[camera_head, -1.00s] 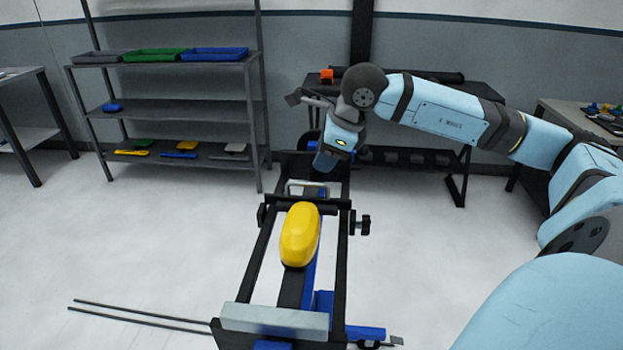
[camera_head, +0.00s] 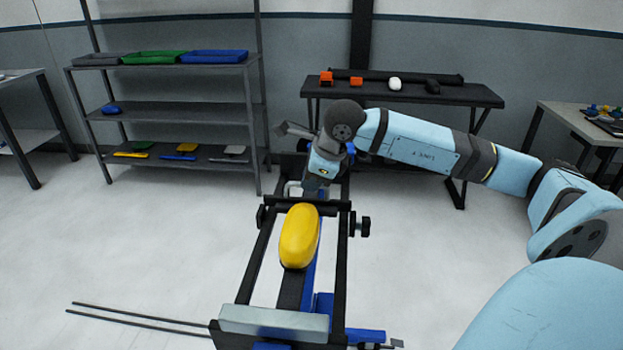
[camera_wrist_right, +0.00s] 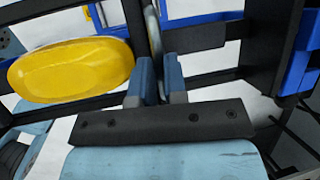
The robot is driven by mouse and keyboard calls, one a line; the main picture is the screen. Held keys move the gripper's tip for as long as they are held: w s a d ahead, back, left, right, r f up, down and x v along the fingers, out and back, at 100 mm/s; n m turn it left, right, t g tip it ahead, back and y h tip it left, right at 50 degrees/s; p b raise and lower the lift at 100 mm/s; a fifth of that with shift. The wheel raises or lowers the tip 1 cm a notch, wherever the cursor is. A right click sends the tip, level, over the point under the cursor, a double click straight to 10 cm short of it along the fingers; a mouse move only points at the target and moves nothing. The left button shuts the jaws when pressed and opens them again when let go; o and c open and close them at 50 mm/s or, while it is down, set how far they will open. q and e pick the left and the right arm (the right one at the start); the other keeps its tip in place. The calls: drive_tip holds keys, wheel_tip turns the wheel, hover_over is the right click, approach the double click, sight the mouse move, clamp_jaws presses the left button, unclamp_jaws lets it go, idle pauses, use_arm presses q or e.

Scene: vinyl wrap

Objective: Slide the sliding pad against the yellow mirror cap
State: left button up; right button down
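The yellow mirror cap (camera_head: 299,236) lies lengthwise on the middle of a black and blue rail fixture. It also shows at the left of the wrist view (camera_wrist_right: 72,70). Beyond it, a pale metal handle (camera_head: 291,188) stands on the rail, apparently on the sliding pad; the pad itself is mostly hidden by my arm. My right gripper (camera_head: 316,186) is at this handle. In the wrist view its two blue fingers (camera_wrist_right: 160,80) are close together on either side of the grey handle (camera_wrist_right: 153,35), apparently shut on it. My left gripper is not in view.
A light grey block (camera_head: 273,321) spans the near end of the fixture. A black crossbar with a side knob (camera_head: 362,226) lies just beyond the cap. A shelf (camera_head: 180,107) stands at the left and a dark table (camera_head: 455,94) behind. The floor around the fixture is free.

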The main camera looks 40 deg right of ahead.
sight(309, 207)
drive_tip(key=s+a, duration=0.1)
drive_tip(key=a, duration=0.1)
drive_tip(key=s+a+b, duration=0.1)
drive_tip(key=s+a, duration=0.1)
drive_tip(key=shift+s, duration=0.1)
drive_tip(key=c, duration=1.2)
unclamp_jaws()
drive_tip(key=shift+o, duration=0.2)
drive_tip(key=shift+d+r, duration=0.1)
drive_tip(key=p+v, duration=0.1)
drive_tip(key=v, duration=1.2)
drive_tip(key=shift+s+r, duration=0.15)
drive_tip(key=shift+r, duration=0.15)
